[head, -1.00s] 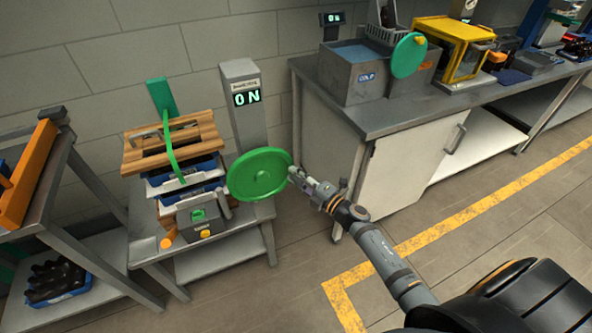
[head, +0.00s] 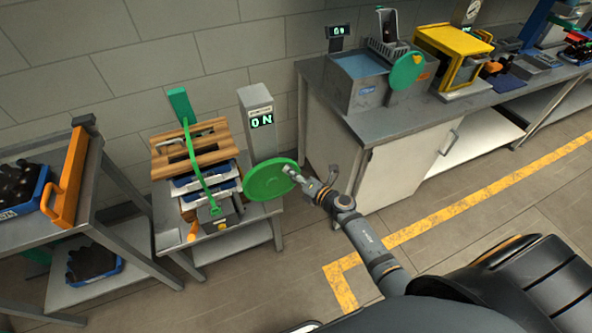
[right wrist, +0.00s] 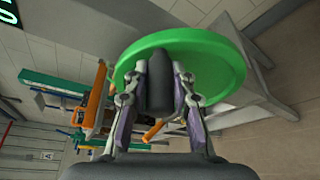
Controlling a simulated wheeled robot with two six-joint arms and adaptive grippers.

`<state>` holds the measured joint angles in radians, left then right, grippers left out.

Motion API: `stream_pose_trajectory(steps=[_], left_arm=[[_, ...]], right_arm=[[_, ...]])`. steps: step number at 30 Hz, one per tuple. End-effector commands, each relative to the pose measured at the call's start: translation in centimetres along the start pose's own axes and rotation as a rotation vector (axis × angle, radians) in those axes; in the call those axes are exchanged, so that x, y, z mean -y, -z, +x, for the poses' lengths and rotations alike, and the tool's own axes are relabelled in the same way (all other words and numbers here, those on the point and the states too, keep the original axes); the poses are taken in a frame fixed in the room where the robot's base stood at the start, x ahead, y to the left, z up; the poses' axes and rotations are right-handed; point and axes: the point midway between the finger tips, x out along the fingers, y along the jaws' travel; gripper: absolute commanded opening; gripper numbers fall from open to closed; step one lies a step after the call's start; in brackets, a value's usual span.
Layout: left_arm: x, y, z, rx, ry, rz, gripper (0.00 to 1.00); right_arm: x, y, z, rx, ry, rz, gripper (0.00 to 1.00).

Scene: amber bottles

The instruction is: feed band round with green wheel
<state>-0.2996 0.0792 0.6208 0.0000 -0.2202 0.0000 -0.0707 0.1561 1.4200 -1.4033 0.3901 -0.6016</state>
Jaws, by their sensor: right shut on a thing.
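The green wheel (head: 262,183) stands at the right side of the strapping bench, in front of a grey post. My right gripper (head: 296,174) is at the wheel's right side. In the right wrist view its fingers (right wrist: 160,90) are shut on a dark handle (right wrist: 159,72) in front of the wheel (right wrist: 212,62). The green band (head: 195,165) hangs from a green holder (head: 179,105) over the wooden boards (head: 190,146) and blue-and-white trays (head: 208,180). Its lower end reaches the grey box (head: 222,217) at the front. The band's course behind the stack is hidden. My left gripper is out of view.
The grey post (head: 257,112) shows "ON". A rack with an orange bar (head: 70,180) and bottle crates stands left. A workbench (head: 385,124) with a tank and a yellow-framed machine (head: 455,55) stands right. Open floor lies in front.

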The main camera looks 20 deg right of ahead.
Motion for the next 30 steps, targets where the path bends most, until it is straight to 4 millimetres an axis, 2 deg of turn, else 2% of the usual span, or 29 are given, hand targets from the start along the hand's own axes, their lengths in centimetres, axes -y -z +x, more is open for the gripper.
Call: stream_pose_trajectory(steps=[1,6,23,24,28,30], left_arm=[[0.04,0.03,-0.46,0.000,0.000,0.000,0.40],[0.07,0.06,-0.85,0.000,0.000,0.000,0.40],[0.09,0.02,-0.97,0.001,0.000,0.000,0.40],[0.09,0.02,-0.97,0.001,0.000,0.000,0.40],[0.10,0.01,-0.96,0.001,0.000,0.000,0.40],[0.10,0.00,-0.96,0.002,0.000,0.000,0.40]], right_arm=[[-0.58,-0.04,0.05,0.000,-0.005,0.004,0.00],[-0.92,0.19,0.16,0.000,-0.006,0.006,0.00],[-0.98,0.34,0.21,0.000,-0.006,0.005,0.00],[-0.98,0.33,0.21,0.000,-0.005,0.005,0.29],[-0.93,0.33,0.19,0.000,-0.004,0.005,0.47],[-0.90,0.34,0.18,0.000,-0.004,0.004,0.47]])
